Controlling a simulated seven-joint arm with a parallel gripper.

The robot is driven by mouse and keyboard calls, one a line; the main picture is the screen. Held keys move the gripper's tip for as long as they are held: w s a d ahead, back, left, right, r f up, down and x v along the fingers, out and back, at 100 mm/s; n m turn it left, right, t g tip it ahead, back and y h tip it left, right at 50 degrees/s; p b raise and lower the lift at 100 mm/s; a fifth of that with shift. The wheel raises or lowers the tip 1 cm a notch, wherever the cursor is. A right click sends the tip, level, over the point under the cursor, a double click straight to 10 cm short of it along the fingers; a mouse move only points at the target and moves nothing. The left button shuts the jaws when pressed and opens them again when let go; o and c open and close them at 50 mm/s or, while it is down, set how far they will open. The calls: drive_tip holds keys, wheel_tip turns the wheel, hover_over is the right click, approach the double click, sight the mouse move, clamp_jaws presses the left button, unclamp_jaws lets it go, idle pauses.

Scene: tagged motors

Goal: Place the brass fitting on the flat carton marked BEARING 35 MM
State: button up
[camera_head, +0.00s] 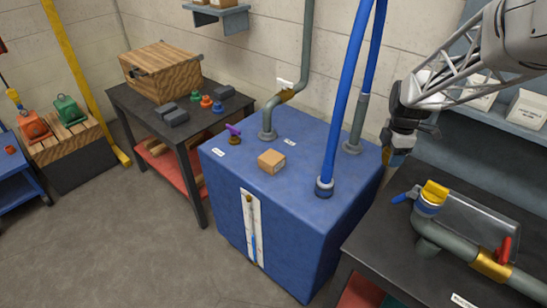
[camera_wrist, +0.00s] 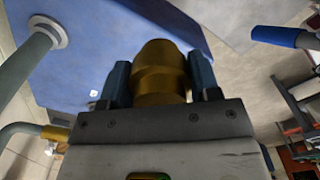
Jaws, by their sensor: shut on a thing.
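My gripper (camera_head: 396,156) hangs beside the right side of the blue tank, above the gap by the right bench. In the wrist view its blue fingers (camera_wrist: 160,85) are shut on a brass fitting (camera_wrist: 160,65), a stubby round piece held between them. In the head view the fitting is mostly hidden by the gripper. I cannot pick out the carton marked BEARING 35 MM: no such marking is readable. Pale cartons (camera_head: 527,108) with small labels stand on the right wall shelf, partly behind my arm. A small tan box (camera_head: 271,161) sits on the blue tank.
The blue tank (camera_head: 225,185) carries upright blue hoses (camera_head: 337,100), a grey pipe (camera_head: 308,50) and a purple-handled valve (camera_head: 233,130). The right bench (camera_head: 385,235) holds pipework with a red handle (camera_head: 505,248). A wooden crate (camera_head: 160,70) stands on the rear bench.

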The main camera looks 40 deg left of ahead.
drive_tip(key=s+a+n, duration=0.1)
drive_tip(key=s+a, duration=0.2)
drive_tip(key=a, duration=0.1)
drive_tip(key=s+a+n, duration=0.1)
drive_tip(key=s+a, duration=0.2)
drive_tip(key=a, duration=0.2)
drive_tip(key=s+a+n, duration=0.2)
drive_tip(key=s+a, duration=0.1)
drive_tip(key=a, duration=0.2)
drive_tip(key=shift+s+a, duration=0.1)
drive_tip(key=shift+s, duration=0.15)
drive_tip(key=s+a+n, duration=0.4)
drive_tip(key=s+a, duration=0.7)
wheel_tip(320, 180, down, 7)
drive_tip(key=shift+d, duration=0.25)
hover_over(272, 156)
drive_tip(key=shift+s+f, duration=0.1)
drive_tip(key=shift+f, duration=0.65)
drive_tip(key=shift+f, duration=1.8)
